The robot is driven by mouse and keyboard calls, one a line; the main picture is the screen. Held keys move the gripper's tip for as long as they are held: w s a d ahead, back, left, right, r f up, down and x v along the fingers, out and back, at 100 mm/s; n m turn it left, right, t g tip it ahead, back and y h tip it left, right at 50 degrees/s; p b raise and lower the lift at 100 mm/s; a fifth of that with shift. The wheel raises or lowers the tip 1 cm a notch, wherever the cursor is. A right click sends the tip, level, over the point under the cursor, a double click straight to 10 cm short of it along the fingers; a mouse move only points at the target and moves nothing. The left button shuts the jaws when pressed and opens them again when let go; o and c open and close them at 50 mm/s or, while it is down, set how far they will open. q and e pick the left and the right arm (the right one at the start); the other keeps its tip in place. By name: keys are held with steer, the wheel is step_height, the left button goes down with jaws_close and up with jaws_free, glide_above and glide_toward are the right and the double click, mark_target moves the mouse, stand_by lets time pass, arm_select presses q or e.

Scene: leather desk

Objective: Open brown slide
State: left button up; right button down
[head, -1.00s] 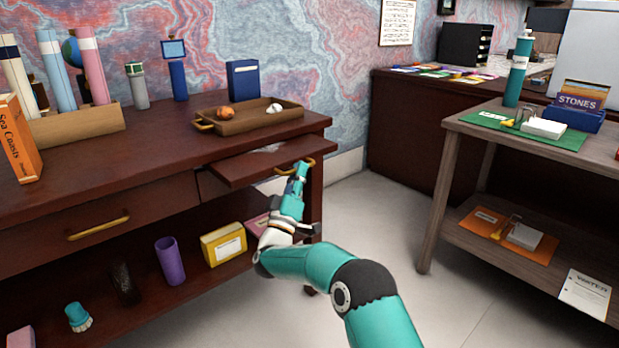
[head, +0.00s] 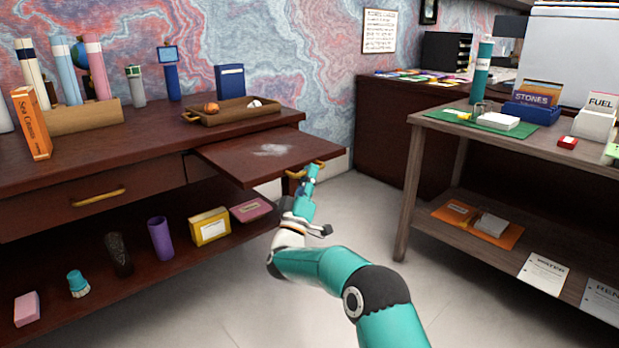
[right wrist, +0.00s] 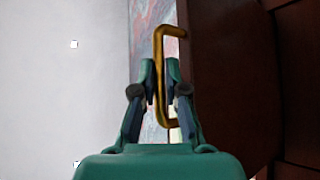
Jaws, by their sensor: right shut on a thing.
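The brown slide (head: 250,160) is a flat dark reddish-brown board pulled well out from under the desk top, with a pale smudge on its upper face. Its brass handle (head: 320,163) is on the front edge at the right. My right gripper (head: 311,172) is at this handle. In the right wrist view, the gripper (right wrist: 165,75) is shut on the brass handle (right wrist: 160,50), with a finger on each side of it. The fingertips partly hide the handle in the head view. My left gripper is not in view.
A closed drawer with a brass handle (head: 98,197) is left of the slide. A wooden tray (head: 232,116) stands on the desk above. The lower shelf holds a purple cup (head: 160,238) and a yellow box (head: 209,227). Open floor lies between desk and side table (head: 480,130).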

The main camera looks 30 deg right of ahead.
steer(key=shift+w+a+f+n+t+y, duration=0.2)
steer(key=shift+a+f+n+t+y, duration=0.1)
steer(key=shift+a+f+y, duration=0.15)
steer(key=c, duration=1.5)
jaws_free()
steer(key=shift+r, duration=0.15)
steer(key=shift+s+d+r, duration=0.1)
steer(key=shift+d, duration=0.1)
steer(key=shift+h, duration=0.25)
steer(key=v, duration=1.2)
steer(key=shift+a, duration=0.1)
